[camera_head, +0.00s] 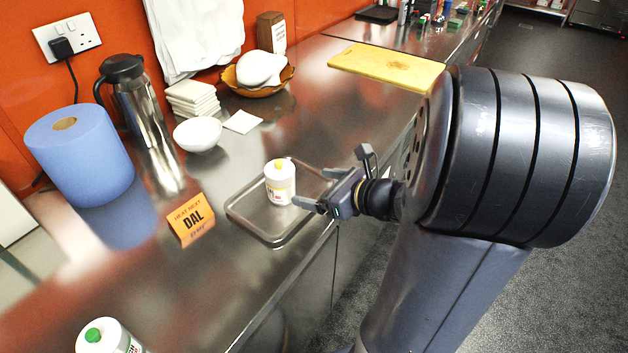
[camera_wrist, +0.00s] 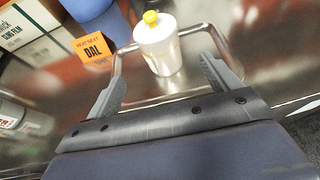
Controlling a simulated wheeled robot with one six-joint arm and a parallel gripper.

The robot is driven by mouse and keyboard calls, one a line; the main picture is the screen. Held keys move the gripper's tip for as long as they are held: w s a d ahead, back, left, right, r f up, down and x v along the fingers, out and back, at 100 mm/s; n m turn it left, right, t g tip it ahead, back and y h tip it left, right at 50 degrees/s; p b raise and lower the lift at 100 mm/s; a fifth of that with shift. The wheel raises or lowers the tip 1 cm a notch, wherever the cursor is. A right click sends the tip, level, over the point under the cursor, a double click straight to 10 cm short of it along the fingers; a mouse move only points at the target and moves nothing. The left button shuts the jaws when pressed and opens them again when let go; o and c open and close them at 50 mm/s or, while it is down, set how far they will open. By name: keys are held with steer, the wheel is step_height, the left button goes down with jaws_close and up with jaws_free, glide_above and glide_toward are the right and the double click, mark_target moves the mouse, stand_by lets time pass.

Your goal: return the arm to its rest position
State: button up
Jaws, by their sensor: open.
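My gripper (camera_head: 312,188) is open and empty at the counter's front edge. Its two fingers point at a white container with a yellow cap (camera_head: 280,186), which stands upright on a shallow metal tray (camera_head: 240,219). In the wrist view, the container (camera_wrist: 158,48) stands just beyond the gap between the fingertips of my gripper (camera_wrist: 161,76), and the tray rim (camera_wrist: 118,58) shows around it. The fingers are not closed on it. My arm reaches out over the counter edge from the right.
An orange DAL sign (camera_head: 190,219) stands left of the tray. A white bottle with a green cap (camera_head: 105,340) is at the near left. A blue paper roll (camera_head: 82,160), steel flask (camera_head: 140,100), white bowl (camera_head: 198,134) and yellow cutting board (camera_head: 387,70) line the counter. The floor at right is clear.

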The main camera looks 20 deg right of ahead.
mark_target(281, 181)
steer(key=shift+w+a, duration=0.1)
steer(key=b+x, duration=0.1)
steer(key=x, duration=1.1)
steer(key=shift+f, duration=0.2)
steer(key=shift+r, duration=0.25)
steer(key=shift+f, duration=0.1)
